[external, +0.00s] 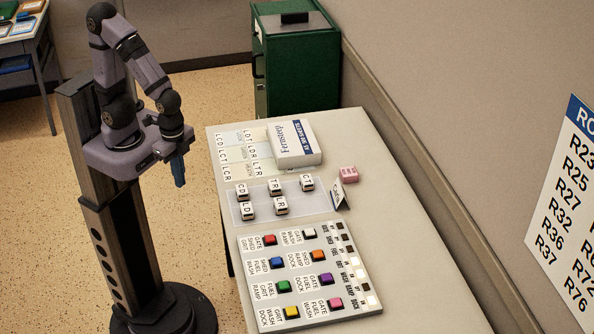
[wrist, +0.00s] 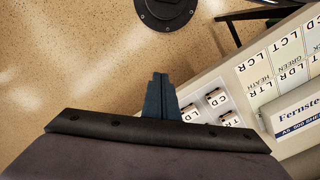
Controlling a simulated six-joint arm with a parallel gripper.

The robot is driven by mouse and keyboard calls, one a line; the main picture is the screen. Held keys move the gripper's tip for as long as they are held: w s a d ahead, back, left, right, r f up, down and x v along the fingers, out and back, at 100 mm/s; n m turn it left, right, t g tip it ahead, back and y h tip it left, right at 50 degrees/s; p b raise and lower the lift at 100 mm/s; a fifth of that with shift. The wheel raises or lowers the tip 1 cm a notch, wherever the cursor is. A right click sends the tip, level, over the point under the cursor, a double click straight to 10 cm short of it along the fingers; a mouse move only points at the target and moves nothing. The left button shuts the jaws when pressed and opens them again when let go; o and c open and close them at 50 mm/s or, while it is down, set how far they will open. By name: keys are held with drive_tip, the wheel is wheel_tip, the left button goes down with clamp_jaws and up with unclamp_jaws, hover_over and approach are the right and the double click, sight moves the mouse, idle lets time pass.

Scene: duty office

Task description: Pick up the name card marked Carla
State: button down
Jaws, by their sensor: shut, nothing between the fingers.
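A small white tent-shaped card (external: 340,193) stands on the table, at the right edge of the clear tray. Its lettering is too small to read surely, so I cannot tell whether it says Carla. It does not show in the wrist view. My gripper (external: 179,178) is shut and empty, pointing down over the floor just left of the table. Its fingers (wrist: 160,78) are together in the wrist view. The card is well to the right of my gripper.
The clear tray (external: 240,212) holds several lettered blocks. A pink block (external: 348,173) and a white box (external: 293,143) stand behind the card. A panel of coloured buttons (external: 247,302) lies in front. The table's right strip (external: 425,270) is bare.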

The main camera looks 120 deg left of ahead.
sight(340, 187)
drive_tip(key=shift+c, duration=0.5)
unclamp_jaws()
